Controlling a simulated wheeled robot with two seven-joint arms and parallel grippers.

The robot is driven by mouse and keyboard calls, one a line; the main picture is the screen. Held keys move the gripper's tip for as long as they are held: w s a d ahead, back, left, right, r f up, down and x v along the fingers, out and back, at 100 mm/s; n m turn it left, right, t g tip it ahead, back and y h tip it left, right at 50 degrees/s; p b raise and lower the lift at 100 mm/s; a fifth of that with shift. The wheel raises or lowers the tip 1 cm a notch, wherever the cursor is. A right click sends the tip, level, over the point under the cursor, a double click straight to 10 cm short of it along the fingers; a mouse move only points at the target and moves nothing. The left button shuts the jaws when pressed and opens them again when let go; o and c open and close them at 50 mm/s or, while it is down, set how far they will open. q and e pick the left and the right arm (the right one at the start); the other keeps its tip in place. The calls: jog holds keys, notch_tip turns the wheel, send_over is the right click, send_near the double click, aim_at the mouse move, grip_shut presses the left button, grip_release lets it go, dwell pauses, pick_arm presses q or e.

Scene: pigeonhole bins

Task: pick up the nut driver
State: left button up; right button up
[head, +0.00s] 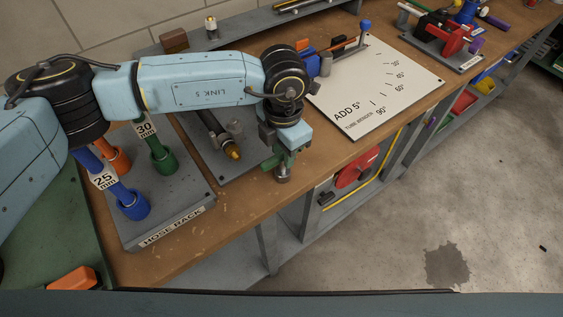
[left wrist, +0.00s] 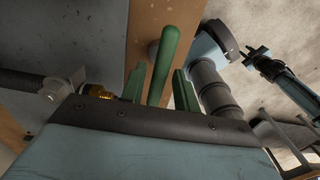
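My left gripper (head: 281,170) is over the front edge of the wooden bench, pointing down. In the left wrist view its two green fingers (left wrist: 160,85) stand apart. A slim green rod-like handle (left wrist: 168,50) lies between them, with a gap visible on each side. This looks like the nut driver, though its full shape is hidden by the gripper. A grey round end shows beside the handle. In the head view a metal knob shows just under the fingertips. A blue-grey arm part at the right of the left wrist view may be my right arm; its gripper state is unclear.
The hose rack (head: 180,222) with blue, orange and green holders stands left of the gripper. A grey plate with a yellow-tipped black tool (head: 220,137) is close by. The white tube bender board (head: 375,85) lies to the right. Open floor is in front.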

pick_arm(q)
jog(key=shift+c, duration=0.4)
grip_shut()
jog(key=shift+r, duration=0.15)
jog(key=shift+r+p, duration=2)
jog(key=shift+r, duration=1.95)
jog(key=shift+f, duration=0.1)
